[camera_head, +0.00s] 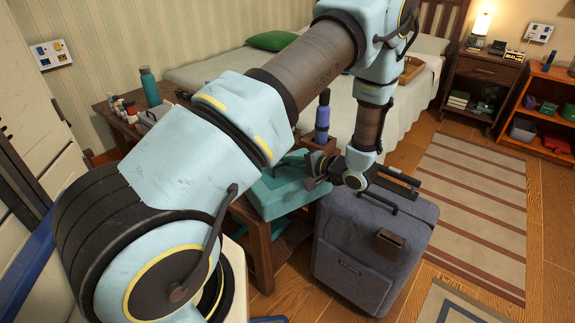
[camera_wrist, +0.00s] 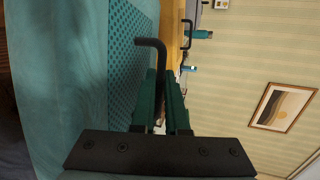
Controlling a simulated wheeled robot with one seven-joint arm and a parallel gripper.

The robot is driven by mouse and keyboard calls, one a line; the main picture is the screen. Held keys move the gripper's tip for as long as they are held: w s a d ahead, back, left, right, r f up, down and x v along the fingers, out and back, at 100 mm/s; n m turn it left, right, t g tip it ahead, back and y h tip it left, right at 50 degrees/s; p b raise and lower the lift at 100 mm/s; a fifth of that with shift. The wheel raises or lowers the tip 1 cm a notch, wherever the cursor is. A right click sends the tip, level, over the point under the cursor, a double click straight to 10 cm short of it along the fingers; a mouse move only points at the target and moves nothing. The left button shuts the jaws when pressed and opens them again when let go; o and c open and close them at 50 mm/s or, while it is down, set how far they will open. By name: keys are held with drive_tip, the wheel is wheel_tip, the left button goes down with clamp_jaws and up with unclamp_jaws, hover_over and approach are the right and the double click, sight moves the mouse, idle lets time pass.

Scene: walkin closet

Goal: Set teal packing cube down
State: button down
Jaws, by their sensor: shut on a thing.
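The teal packing cube (camera_head: 277,194) is at the near end of the low wooden bench (camera_head: 256,240), left of the grey suitcase. My gripper (camera_head: 318,168) is shut on its upper right side; the arm hides part of the cube. In the wrist view the cube (camera_wrist: 72,85) fills the left side, with a dotted mesh panel (camera_wrist: 128,60) beside the fingers (camera_wrist: 164,105). I cannot tell whether the cube's underside touches the bench.
The grey suitcase (camera_head: 365,250) stands right of the bench. A teal bottle (camera_head: 149,87) and small items are at the bench's far end. A bed (camera_head: 225,69) lies behind. Striped rug floor (camera_head: 465,200) is clear at right.

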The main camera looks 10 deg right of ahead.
drive_tip(key=shift+f, duration=0.2)
drive_tip(key=shift+f, duration=0.1)
drive_tip(key=c, duration=0.9)
unclamp_jaws()
